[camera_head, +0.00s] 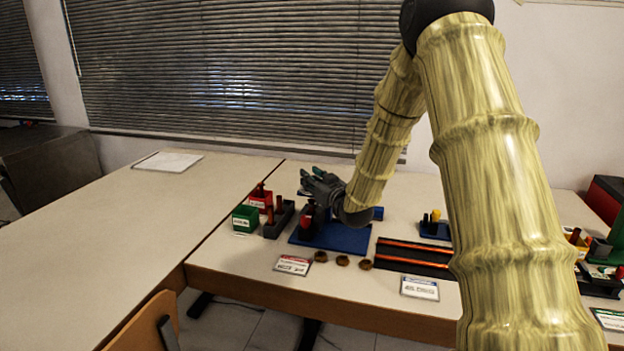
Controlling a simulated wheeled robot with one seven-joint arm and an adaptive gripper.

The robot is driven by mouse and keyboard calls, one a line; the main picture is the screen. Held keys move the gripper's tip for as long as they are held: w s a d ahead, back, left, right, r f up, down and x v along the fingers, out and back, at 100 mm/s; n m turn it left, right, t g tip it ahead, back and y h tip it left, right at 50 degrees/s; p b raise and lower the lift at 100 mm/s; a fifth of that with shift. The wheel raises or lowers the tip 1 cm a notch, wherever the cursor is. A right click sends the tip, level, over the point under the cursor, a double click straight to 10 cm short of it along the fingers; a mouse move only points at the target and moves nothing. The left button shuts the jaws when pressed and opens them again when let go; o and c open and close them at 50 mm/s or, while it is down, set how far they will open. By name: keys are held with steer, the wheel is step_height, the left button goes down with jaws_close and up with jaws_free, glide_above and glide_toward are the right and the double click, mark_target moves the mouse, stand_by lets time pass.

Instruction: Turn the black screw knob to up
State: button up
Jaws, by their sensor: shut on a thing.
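My gripper (311,186) is over the left part of a blue base plate (345,238), with its fingers pointing left. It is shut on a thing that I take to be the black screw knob. The knob is not distinct, as the dark fingers hide it or blend with it. A dark upright part with red on it (306,222) stands on the plate just below my gripper. Which way the knob points cannot be told from this view.
Left of the plate are a green box (245,219), a red box (260,199) and a dark holder (279,222) with upright pegs. Several brown round pieces lie in front. A black tray with orange strips (413,257) is to the right. The left table (110,235) is mostly clear.

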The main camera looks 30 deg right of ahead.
stand_by(0.3)
steer(key=o, duration=1)
steer(key=shift+o, duration=0.2)
step_height(320, 180, up, 10)
steer(key=shift+f, duration=0.1)
